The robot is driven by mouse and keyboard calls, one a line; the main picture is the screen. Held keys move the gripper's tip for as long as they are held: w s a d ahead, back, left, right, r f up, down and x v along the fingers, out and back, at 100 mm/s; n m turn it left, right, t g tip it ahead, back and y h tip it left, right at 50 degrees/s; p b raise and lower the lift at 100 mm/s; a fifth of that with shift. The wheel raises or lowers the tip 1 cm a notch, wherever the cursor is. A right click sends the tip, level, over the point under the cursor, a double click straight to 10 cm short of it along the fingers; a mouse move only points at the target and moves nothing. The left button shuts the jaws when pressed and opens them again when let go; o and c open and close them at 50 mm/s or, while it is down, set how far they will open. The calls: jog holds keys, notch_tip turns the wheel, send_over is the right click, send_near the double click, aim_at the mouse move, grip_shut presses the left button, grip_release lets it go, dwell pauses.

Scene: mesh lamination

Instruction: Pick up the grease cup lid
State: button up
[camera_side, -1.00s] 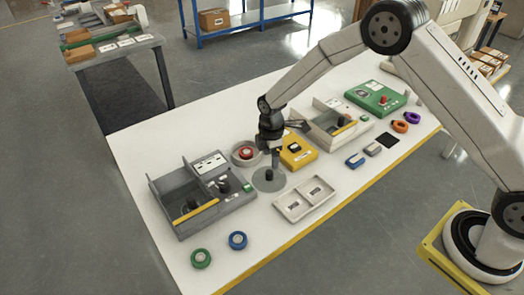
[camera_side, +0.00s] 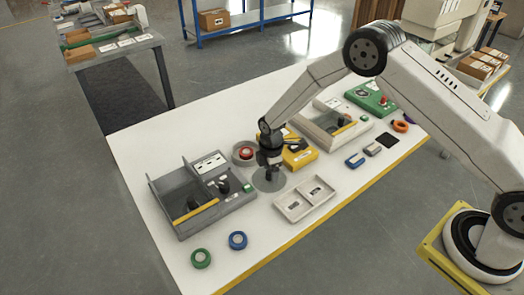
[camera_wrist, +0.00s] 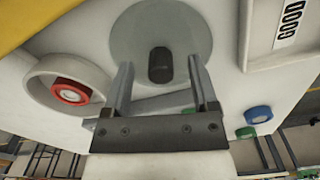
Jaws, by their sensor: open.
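The grease cup lid appears to be the flat grey disc (camera_side: 264,186) with a dark upright knob, lying on the white table. In the wrist view the lid (camera_wrist: 185,25) is at the top middle and its black knob (camera_wrist: 160,66) stands between my fingers. My gripper (camera_side: 269,173) is above the lid, pointing down. In the wrist view my gripper (camera_wrist: 160,70) is open, one finger on each side of the knob, with gaps on both sides. In the side view my gripper largely hides the knob.
A white round cup (camera_wrist: 40,78) with a red ring inside stands close by. A yellow box (camera_side: 305,158), a two-pocket white tray (camera_side: 291,212) and a grey fixture (camera_side: 187,228) surround the spot. Green (camera_side: 201,259) and blue (camera_side: 238,240) rings lie near the front-left edge.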

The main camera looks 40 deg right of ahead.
jog(key=shift+f, duration=0.5)
grip_shut()
